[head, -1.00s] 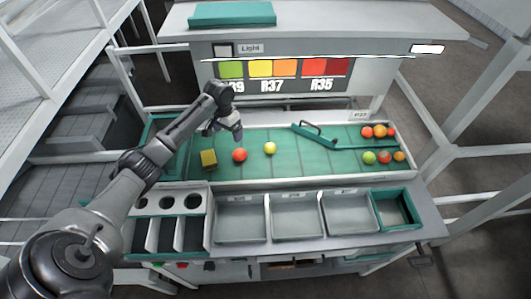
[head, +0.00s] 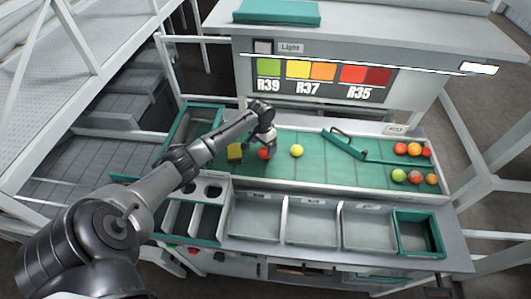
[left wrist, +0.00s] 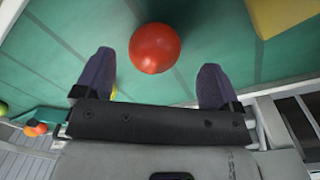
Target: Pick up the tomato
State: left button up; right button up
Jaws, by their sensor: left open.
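A red tomato (head: 264,154) lies on the green belt, partly hidden by my left gripper in the head view. In the left wrist view the red tomato (left wrist: 155,48) sits just beyond and between the two fingertips, with green belt around it. My left gripper (head: 268,142) is open and empty, close above the tomato; its two dark fingers (left wrist: 155,78) stand apart in the left wrist view. A yellow tomato (head: 297,151) lies to the right of the red one. My right gripper is not in view.
A yellow block (head: 235,152) lies just left of the red tomato. A green diverter bar (head: 345,144) crosses the belt to the right, with several tomatoes (head: 413,149) beyond it. Grey trays (head: 255,232) and a green-rimmed bin (head: 418,254) line the front. The belt's middle is mostly clear.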

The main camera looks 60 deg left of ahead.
aim_at(264, 149)
pick_arm(q)
jog(key=shift+d+f, duration=0.25)
jog(key=shift+f, duration=0.95)
jog(key=shift+d+f, duration=0.2)
jog(key=shift+f, duration=1)
jog(key=c, duration=0.8)
jog(key=shift+r, duration=0.1)
